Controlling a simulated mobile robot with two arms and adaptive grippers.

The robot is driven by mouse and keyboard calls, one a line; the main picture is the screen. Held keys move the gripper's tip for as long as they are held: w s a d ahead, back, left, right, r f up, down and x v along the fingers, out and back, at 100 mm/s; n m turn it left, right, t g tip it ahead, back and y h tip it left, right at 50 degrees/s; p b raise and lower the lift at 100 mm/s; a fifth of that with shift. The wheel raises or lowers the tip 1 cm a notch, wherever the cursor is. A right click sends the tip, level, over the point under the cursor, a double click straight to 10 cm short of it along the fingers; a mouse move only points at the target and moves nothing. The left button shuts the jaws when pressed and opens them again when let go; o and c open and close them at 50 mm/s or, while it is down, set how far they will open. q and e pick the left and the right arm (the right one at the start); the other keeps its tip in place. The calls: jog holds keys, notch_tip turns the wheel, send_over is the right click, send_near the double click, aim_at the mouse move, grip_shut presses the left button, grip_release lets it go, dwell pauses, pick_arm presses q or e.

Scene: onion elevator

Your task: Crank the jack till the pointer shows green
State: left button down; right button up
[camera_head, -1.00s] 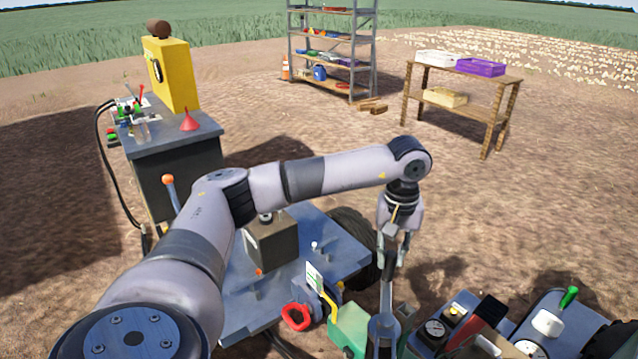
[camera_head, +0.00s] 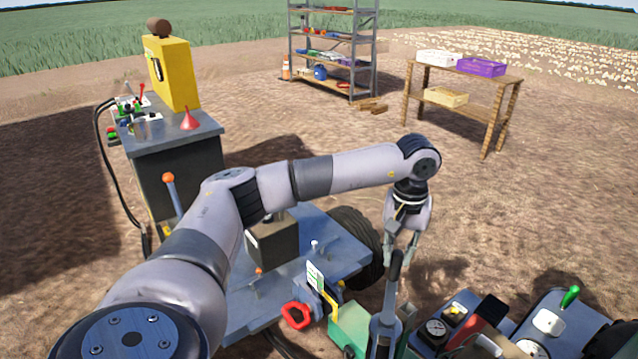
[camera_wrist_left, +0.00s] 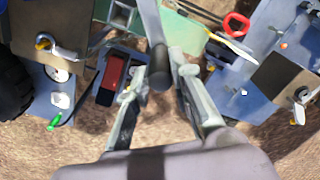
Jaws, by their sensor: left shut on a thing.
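The green jack (camera_head: 348,326) sits at the bottom middle of the head view, and part of it shows in the wrist view (camera_wrist_left: 196,32). Its crank lever (camera_head: 384,328) stands up with a dark grip (camera_head: 393,272) at the top. My left gripper (camera_head: 402,248) is shut on this grip, which shows between the fingers in the wrist view (camera_wrist_left: 160,68). The yellow pointer (camera_head: 329,299) lies beside a small white scale card (camera_head: 315,276) with green on it. The mark it points at is too small to tell. My right gripper is not in view.
A red ring (camera_head: 296,316) is left of the jack on the blue frame (camera_head: 245,305). A blue unit with a gauge (camera_head: 436,328) and green-handled lever (camera_head: 570,295) stands right. A cabinet (camera_head: 175,165), shelf rack (camera_head: 333,50) and crate table (camera_head: 460,110) stand farther back.

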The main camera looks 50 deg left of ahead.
pick_arm(q)
jog(key=shift+w+d, duration=0.1)
jog(key=shift+d, duration=0.05)
jog(key=shift+w+d+m+b, duration=0.3)
jog(key=shift+w+d+m, duration=0.05)
jog(key=shift+d+m, duration=0.4)
jog(key=shift+w+d+m, duration=0.2)
jog(key=shift+d+m, duration=0.5)
jog(key=shift+m, duration=0.25)
jog(key=shift+b, duration=0.3)
jog(key=shift+d+m, duration=0.8)
jog(key=shift+d, duration=0.05)
jog(key=shift+f, duration=0.1)
